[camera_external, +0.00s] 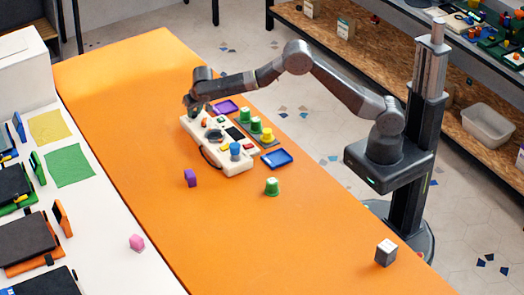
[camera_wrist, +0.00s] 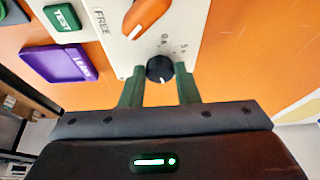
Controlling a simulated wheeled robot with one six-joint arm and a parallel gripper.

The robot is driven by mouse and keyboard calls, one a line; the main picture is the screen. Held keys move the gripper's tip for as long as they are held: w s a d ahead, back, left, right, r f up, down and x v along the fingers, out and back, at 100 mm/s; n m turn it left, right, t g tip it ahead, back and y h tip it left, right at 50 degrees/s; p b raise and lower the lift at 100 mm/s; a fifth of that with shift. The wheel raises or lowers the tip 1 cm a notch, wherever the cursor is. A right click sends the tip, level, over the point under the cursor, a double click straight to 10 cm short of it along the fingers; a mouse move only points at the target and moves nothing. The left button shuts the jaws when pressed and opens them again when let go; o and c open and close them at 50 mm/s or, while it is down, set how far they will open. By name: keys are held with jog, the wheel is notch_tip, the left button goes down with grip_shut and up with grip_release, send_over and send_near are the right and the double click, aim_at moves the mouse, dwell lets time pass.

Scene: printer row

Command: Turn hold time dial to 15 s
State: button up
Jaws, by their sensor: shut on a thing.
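The hold time dial (camera_wrist: 160,68) is a small black knob on the white control panel (camera_wrist: 112,12). It sits between the two green fingers of my gripper (camera_wrist: 159,74), which are shut on its sides. A pale pointer mark on the dial faces down in the wrist view, toward my palm. Small printed marks, partly legible with an "s", lie above and to the upper right of the dial. In the external view my gripper (camera_external: 193,108) is at the far left end of the white panel (camera_external: 234,168), and the dial is hidden there.
An orange knob (camera_wrist: 145,17) by the word FREE is close above the dial. A purple tray (camera_wrist: 57,62) and a green TEST block (camera_wrist: 62,17) are to the left.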

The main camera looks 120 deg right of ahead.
jog(key=shift+w+m, duration=0.1)
jog(key=shift+m, duration=0.5)
jog(key=shift+g, duration=0.3)
jog(key=o, duration=1)
jog(key=shift+c, duration=0.2)
jog(key=shift+r, duration=0.1)
jog(key=v, duration=1.3)
jog(key=shift+r, duration=0.3)
jog(key=x, duration=1.3)
jog(key=shift+f, duration=0.4)
jog(key=shift+r, duration=0.1)
